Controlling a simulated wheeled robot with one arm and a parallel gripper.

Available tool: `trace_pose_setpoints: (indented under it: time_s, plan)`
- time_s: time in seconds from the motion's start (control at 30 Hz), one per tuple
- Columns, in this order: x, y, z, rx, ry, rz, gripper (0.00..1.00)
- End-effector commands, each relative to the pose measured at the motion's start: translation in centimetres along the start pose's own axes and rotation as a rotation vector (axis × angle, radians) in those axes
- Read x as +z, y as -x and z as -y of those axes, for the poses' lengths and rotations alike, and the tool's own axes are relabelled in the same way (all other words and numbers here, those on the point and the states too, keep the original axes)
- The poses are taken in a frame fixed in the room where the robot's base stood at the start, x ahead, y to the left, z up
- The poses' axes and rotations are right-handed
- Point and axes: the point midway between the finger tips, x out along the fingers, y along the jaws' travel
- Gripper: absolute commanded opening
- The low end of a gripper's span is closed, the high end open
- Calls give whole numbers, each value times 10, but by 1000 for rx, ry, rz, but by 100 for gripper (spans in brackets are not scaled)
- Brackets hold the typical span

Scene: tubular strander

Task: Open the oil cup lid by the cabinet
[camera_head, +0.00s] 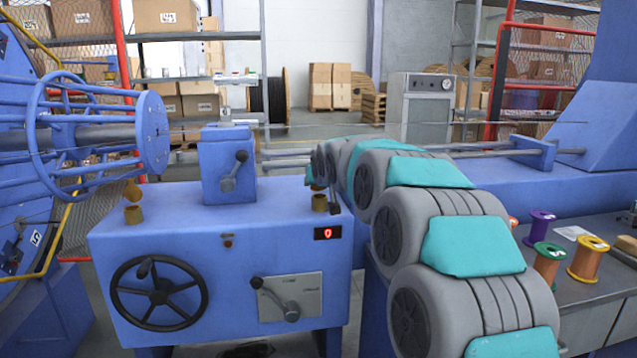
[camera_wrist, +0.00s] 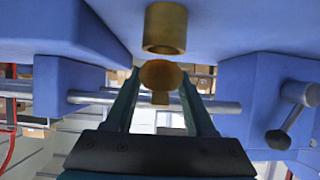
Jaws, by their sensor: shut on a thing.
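A short brass oil cup (camera_head: 319,203) stands on top of the blue cabinet (camera_head: 105,240), near its right end in the head view. The wrist view, which looks upside down, shows the cup (camera_wrist: 165,30) close up. Its round brass lid (camera_wrist: 160,73), with a small tab, shows nearly face-on beside the cup's open end. My gripper (camera_wrist: 160,80) is shut on the lid, one finger at each side. In the head view my arm reaches this cup from the right and hides most of the gripper. A second brass oil cup (camera_head: 134,214) with its lid (camera_head: 132,190) raised stands at the cabinet's left.
A blue block (camera_head: 222,165) with a lever stands between the two cups; its lever (camera_wrist: 290,118) shows in the wrist view. Metal rods (camera_wrist: 210,104) run behind. A handwheel (camera_head: 160,292) is on the cabinet front. Coloured spools (camera_head: 588,258) stand on a bench at right.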

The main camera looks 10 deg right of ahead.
Motion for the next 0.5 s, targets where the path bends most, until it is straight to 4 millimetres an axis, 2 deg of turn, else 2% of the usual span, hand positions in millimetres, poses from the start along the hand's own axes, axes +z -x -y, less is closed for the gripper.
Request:
trace_pose_setpoints:
  time_s: [0.5]
  plan:
    - [-6,-6,0,0,-1,213,0]
